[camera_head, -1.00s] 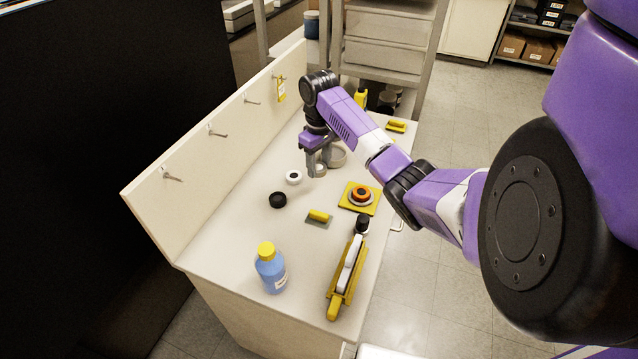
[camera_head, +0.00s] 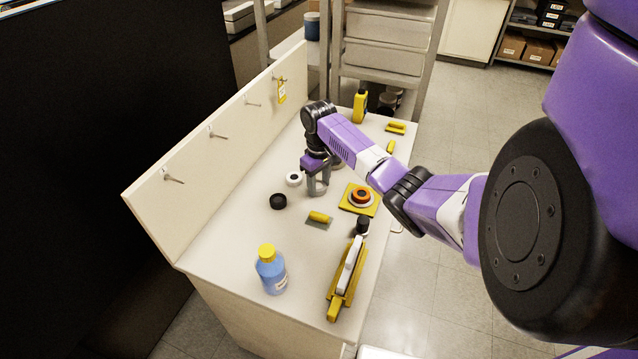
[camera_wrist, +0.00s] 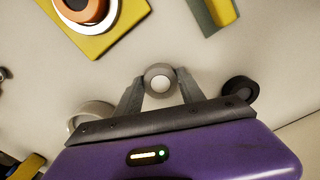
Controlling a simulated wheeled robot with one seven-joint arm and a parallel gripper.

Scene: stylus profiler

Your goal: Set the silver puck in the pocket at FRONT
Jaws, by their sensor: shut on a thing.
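My gripper (camera_head: 318,190) is over the bench, and its fingers are closed on the silver puck. In the wrist view the silver puck (camera_wrist: 160,80), a grey ring with a pale centre, sits between the two fingertips. In the head view the fingers mostly hide it. A yellow plate (camera_head: 372,208) lies right of my gripper, bearing a white ring and an orange ring with a dark centre (camera_head: 361,194). The plate also shows at the upper left of the wrist view (camera_wrist: 128,22). No pocket marked FRONT is readable.
A white puck (camera_head: 294,178) and a black puck (camera_head: 278,201) stand left of my gripper. A grey dish (camera_wrist: 88,113) is close by. A pegged back panel (camera_head: 210,150) borders the left.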

